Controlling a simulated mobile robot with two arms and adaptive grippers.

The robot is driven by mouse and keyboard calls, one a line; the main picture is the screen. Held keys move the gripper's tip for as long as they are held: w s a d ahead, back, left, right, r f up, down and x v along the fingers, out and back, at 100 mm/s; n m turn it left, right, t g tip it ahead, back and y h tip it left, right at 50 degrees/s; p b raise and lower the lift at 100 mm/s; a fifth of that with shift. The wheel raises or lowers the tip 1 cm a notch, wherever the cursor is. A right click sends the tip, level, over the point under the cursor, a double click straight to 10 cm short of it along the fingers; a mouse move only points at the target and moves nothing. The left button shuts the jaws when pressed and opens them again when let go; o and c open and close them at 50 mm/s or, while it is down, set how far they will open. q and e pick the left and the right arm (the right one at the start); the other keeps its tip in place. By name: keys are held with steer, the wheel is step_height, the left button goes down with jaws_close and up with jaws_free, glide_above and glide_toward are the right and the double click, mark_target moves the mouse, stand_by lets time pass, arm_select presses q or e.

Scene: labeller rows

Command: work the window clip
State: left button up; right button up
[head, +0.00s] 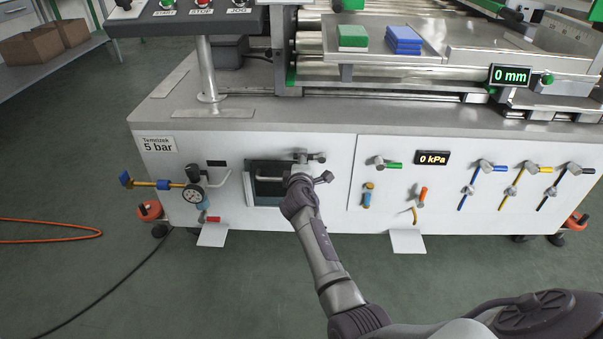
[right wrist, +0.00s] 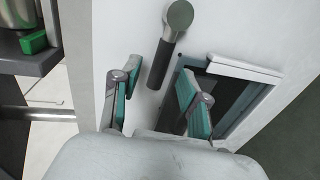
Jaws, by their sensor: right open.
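The window clip, a grey round pivot with a dark lever (right wrist: 163,62), is on the white machine front beside the window. Its pivot end also shows in the head view (head: 301,155), where my gripper hides part of it. The dark window (right wrist: 222,92) has a grey-teal frame and a pale bar along one edge; in the head view the window (head: 262,167) is left of my gripper. My right gripper (right wrist: 160,68) is open, its teal-padded fingers either side of the lever's free end in the picture. I cannot tell whether they touch it. My left gripper is not in view.
Left of the window are a gauge (head: 195,173) and a pale bar handle (head: 251,190). Right of it are several valves (head: 487,165) and a kPa display (head: 432,158). The machine's deck (head: 330,112) overhangs above. The floor in front is mostly clear.

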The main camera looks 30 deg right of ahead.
steer(key=v, duration=1)
steer(key=shift+s, duration=0.2)
steer(key=shift+a+r, duration=0.1)
steer(key=shift+r, duration=0.05)
